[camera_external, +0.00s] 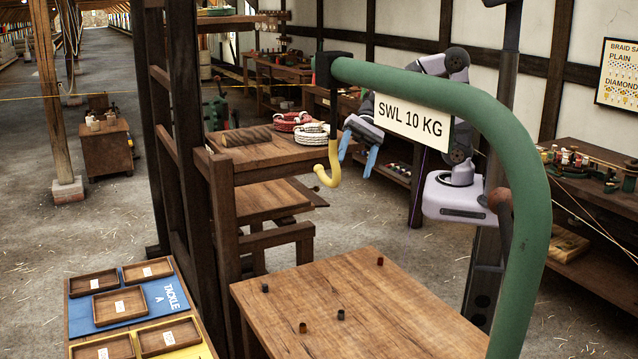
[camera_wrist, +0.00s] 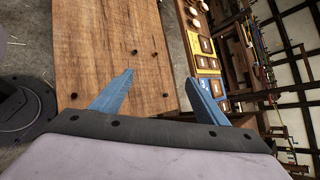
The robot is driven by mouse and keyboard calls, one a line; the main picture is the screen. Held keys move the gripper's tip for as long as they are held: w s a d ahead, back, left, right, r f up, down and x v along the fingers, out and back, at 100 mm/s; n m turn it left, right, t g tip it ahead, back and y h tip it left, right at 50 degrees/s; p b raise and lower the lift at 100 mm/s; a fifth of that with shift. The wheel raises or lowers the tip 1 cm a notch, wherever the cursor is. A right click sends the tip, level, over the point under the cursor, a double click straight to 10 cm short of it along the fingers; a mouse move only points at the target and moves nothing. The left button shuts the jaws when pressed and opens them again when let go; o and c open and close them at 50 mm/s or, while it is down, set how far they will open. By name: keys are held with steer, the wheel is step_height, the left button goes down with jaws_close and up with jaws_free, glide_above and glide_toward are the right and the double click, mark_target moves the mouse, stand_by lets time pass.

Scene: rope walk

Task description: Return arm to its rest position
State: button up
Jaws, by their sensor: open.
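My gripper (camera_external: 360,158) is in the air behind the green pipe frame, near the yellow hook, with its two blue fingers apart and pointing down. In the wrist view the fingers (camera_wrist: 158,92) are spread, with nothing between them but the table beyond. My arm rises from its grey base and folds behind the SWL 10 KG sign, which hides part of it.
The wooden table (camera_external: 370,290) carries several small dark and reddish cylinders. A yellow hook (camera_external: 328,175) hangs from the green pipe (camera_external: 500,120). Trays (camera_external: 120,304) stand at the lower left. Rope coils (camera_external: 293,121) lie on the bench behind.

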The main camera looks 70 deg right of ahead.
steer(key=s+d+f+n+h+p, duration=0.1)
steer(key=s+d+f+n+h, duration=0.1)
steer(key=d, duration=0.4)
steer(key=s+d+f+n+h+p, duration=0.1)
steer(key=s+d+f+n+h, duration=0.2)
steer(key=d+f+n+h, duration=0.2)
steer(key=s+d+f+n+h+p, duration=0.1)
steer(key=s+d+f+n+h, duration=0.2)
steer(key=d, duration=0.6)
steer(key=shift+s+d+f+g+h, duration=0.2)
steer(key=shift+s+f+g+h, duration=0.15)
steer(key=shift+f, duration=0.55)
